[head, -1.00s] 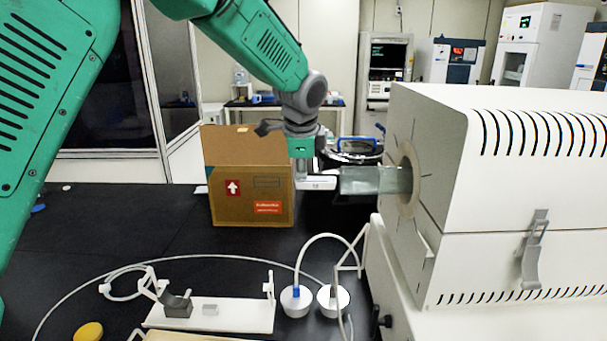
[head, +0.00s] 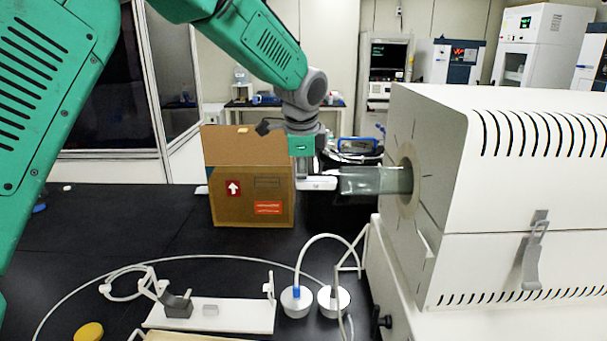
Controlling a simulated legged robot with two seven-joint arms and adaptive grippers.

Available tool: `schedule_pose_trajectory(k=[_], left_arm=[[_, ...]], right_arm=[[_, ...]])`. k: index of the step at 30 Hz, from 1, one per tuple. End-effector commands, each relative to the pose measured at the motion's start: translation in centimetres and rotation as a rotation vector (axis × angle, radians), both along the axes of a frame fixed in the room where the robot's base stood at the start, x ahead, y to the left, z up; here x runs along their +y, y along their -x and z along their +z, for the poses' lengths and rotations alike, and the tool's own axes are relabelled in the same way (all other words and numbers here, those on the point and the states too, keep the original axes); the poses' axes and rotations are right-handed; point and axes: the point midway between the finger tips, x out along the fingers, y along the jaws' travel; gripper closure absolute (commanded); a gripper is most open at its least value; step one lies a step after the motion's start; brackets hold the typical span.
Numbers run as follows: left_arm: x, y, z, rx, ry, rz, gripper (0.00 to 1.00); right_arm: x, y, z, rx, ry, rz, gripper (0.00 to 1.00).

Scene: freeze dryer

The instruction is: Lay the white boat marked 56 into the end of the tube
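The white boat (head: 319,184) is a small pale bar with a faint dark mark that I cannot read. It lies level at the open left end of the clear tube (head: 375,181), its right end meeting or just inside the tube's rim. The tube sticks out to the left from the round opening of the white furnace (head: 440,190). My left gripper (head: 305,176) points down from above with its fingers at the boat's left part, and it appears shut on the boat. The finger contact is small and partly hidden. My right gripper is not in view.
A cardboard box (head: 248,200) stands behind and left of the gripper. In front are a white stand (head: 240,317) with grey blocks, two round white-topped fittings (head: 296,300) with a looping hose, and a yellow disc (head: 88,331). The black bench at left is mostly clear.

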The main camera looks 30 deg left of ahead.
Motion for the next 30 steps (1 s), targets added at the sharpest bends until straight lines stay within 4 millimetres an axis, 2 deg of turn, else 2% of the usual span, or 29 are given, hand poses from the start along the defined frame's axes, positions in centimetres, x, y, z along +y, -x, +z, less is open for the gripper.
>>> schedule_pose_trajectory(k=[11, 30], left_arm=[[-0.2, -0.1, 0.0, -0.001, -0.001, 0.000, 1.00], [-2.8, -1.7, -0.1, -0.001, -0.001, -0.001, 1.00]], right_arm=[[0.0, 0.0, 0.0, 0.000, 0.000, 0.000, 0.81], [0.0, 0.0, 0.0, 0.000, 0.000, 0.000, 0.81]])
